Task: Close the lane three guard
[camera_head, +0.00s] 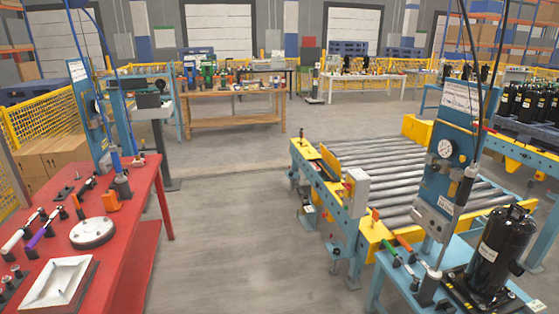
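A roller conveyor (400,178) with a blue and yellow frame stands right of centre. A yellow plate (329,158) stands tilted up at its near left corner, beside a grey box with a red button (356,190). Another yellow piece (417,129) stands at the conveyor's far end. No lane number is readable, so I cannot tell which part is the lane three guard. My gripper is not in view.
A red table (150,215) with tools and a round metal part (92,233) is at left. A blue stand with a gauge (446,150) and a black compressor (497,250) is at right front. The floor (230,220) between them is clear. A wooden workbench (232,121) stands behind.

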